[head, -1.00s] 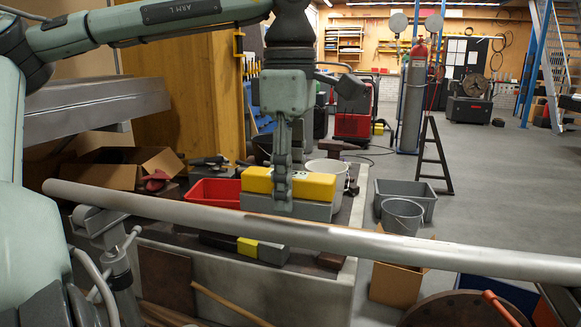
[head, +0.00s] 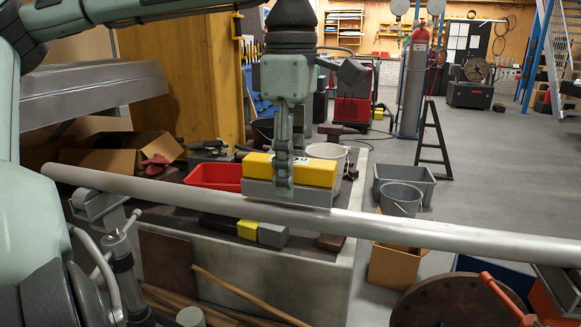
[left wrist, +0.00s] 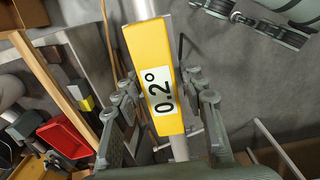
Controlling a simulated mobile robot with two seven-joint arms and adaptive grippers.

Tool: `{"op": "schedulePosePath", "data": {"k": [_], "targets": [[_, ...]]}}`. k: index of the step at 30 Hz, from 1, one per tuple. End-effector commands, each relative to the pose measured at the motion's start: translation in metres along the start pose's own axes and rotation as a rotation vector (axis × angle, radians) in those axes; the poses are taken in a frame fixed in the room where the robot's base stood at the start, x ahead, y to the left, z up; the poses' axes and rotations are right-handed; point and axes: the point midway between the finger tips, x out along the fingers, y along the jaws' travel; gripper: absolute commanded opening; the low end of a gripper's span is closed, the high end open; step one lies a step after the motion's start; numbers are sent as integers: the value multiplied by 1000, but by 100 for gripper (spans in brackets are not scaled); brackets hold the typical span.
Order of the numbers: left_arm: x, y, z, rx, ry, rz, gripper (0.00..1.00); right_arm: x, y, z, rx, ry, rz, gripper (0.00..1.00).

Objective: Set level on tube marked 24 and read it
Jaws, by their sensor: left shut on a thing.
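A long grey tube (head: 440,236) runs across the head view, sloping down to the right in the picture. I see no number on it. The level (head: 312,172) is a yellow bar with a grey base, lined up along the tube. Its base appears to meet the tube's top; contact is hard to confirm. My left gripper (head: 284,180) is shut on the level from above. In the left wrist view the level's display (left wrist: 160,91) reads 0.2°, between the fingers. A jointed grey thing at that view's top right, seemingly my right gripper (left wrist: 250,22), is partly cut off.
A clamp stand (head: 105,215) is under the tube's left part. Behind the tube, a bench holds a red bin (head: 213,177), a white bucket (head: 327,152) and several blocks. A rusty disc (head: 455,302) is at the lower right. Open floor (head: 500,160) lies beyond the tube.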

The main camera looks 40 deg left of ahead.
Motion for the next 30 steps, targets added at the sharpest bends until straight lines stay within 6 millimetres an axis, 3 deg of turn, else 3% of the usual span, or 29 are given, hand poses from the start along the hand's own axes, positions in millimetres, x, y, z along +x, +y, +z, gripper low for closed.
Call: {"op": "schedulePosePath", "data": {"k": [15,30], "targets": [[19,0,0,0,-1,1,7,14,-3,3,0,0,-1,40],[21,0,0,0,0,1,7,15,-3,3,0,0,-1,40]]}}
